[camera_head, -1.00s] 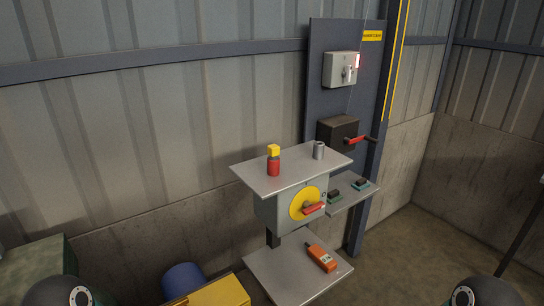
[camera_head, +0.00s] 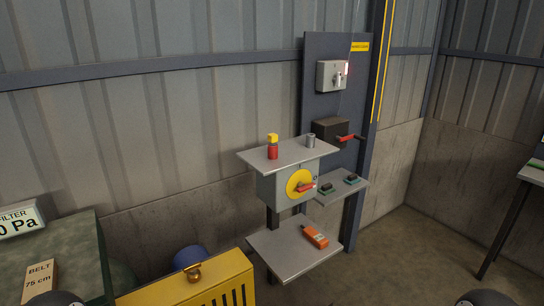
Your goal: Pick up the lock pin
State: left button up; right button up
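I cannot make out for sure which thing is the lock pin. A small grey cylinder (camera_head: 310,141) stands upright on the upper shelf (camera_head: 262,162). A red bottle-like piece with a yellow top (camera_head: 272,147) stands to its left. Below the shelf is a grey box with a yellow disc and red handle (camera_head: 304,187). A pale grey box (camera_head: 331,76) with a small white piece on its front is on the blue panel (camera_head: 316,50). Neither gripper is in view; only dark rounded parts of mine show at the bottom edge.
An orange handheld device (camera_head: 314,236) lies on the lower shelf (camera_head: 286,262). A side shelf (camera_head: 343,191) holds two small dark-and-teal pieces. A black box with a red handle (camera_head: 331,131) is above it. A yellow cabinet (camera_head: 192,283) and green bench (camera_head: 85,245) stand left. Floor at right is open.

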aim_at(273, 138)
jog(key=k, duration=0.65)
jog(key=z, duration=0.65)
jog(key=i, duration=1.65)
jog(key=u, duration=0.65)
